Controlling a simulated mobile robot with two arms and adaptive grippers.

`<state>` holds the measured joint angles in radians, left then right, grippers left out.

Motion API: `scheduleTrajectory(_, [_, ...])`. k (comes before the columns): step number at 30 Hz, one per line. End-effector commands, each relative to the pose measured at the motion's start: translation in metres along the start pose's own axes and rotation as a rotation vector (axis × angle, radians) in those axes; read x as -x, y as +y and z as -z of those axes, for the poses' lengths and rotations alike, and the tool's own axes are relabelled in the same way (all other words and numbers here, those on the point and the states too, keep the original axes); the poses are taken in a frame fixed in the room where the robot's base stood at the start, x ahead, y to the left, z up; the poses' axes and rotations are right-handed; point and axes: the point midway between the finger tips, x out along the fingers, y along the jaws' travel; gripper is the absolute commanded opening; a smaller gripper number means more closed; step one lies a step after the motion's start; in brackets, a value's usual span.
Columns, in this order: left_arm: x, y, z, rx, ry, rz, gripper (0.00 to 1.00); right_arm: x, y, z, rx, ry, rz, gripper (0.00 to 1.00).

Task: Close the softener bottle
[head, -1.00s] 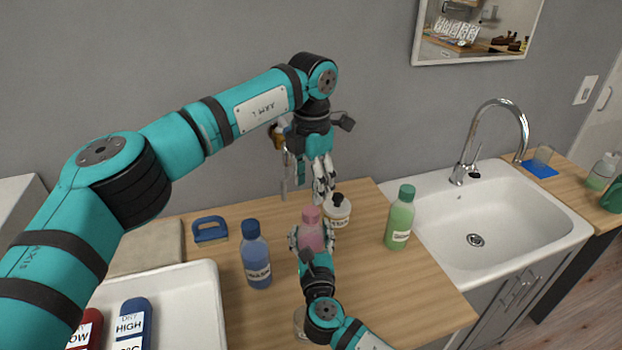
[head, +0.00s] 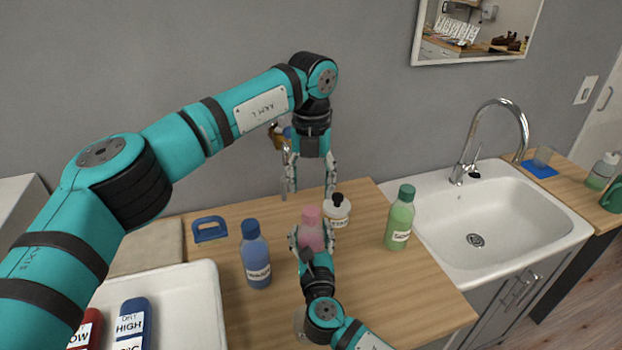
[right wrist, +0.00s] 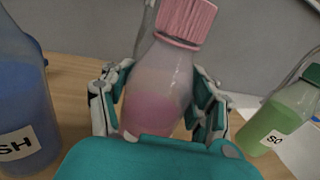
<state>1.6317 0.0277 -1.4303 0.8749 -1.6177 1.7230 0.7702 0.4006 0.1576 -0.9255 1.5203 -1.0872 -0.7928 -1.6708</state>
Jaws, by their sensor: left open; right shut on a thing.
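A translucent pink bottle (head: 311,236) with a pink ribbed cap (head: 312,215) stands near the middle of the counter; its label is hidden. My right gripper (head: 312,240) is shut around its body. The right wrist view shows the bottle (right wrist: 155,95) between the fingers and the cap (right wrist: 187,20) sitting on its neck; I cannot tell how tight it is. My left gripper (head: 311,190) is open and empty, pointing down above the cap with its fingers spread, apart from the bottle.
A blue bottle (head: 256,262) stands to the left, a white black-capped bottle (head: 337,217) just behind right, and a green bottle (head: 400,222) further right. The sink (head: 500,215) lies beyond. A blue-handled brush (head: 210,229) and white tray (head: 208,300) are at left.

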Motion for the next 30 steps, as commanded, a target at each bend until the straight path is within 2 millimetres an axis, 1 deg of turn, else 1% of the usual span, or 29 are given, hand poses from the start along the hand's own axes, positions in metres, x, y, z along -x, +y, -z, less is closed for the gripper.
scheduleTrajectory(9, [-0.048,0.000,0.001,-0.001,0.003,0.000,0.53,0.000,0.000,0.000,0.000,0.000,0.000,0.00])
scheduleTrajectory(12, [-0.061,0.001,0.001,0.000,0.003,-0.001,0.53,0.000,0.000,0.000,-0.001,0.000,0.000,0.00])
scheduleTrajectory(15, [-0.069,0.000,0.000,0.000,0.002,0.000,0.53,0.000,0.000,0.000,-0.001,0.000,0.000,0.00])
scheduleTrajectory(19, [-0.074,0.001,0.000,0.000,0.001,-0.001,0.53,0.000,0.000,0.000,-0.001,0.000,0.000,0.00])
scheduleTrajectory(26, [-0.075,0.001,0.000,0.000,0.001,-0.001,0.53,0.000,0.000,0.000,-0.001,0.000,0.000,0.00])
scheduleTrajectory(27, [-0.075,0.001,0.000,0.000,0.001,-0.001,0.52,0.000,0.000,0.000,-0.001,0.000,0.000,0.00])
scheduleTrajectory(30, [-0.075,0.001,0.000,0.000,0.001,-0.001,0.39,0.000,0.000,0.000,-0.001,0.000,0.000,0.00])
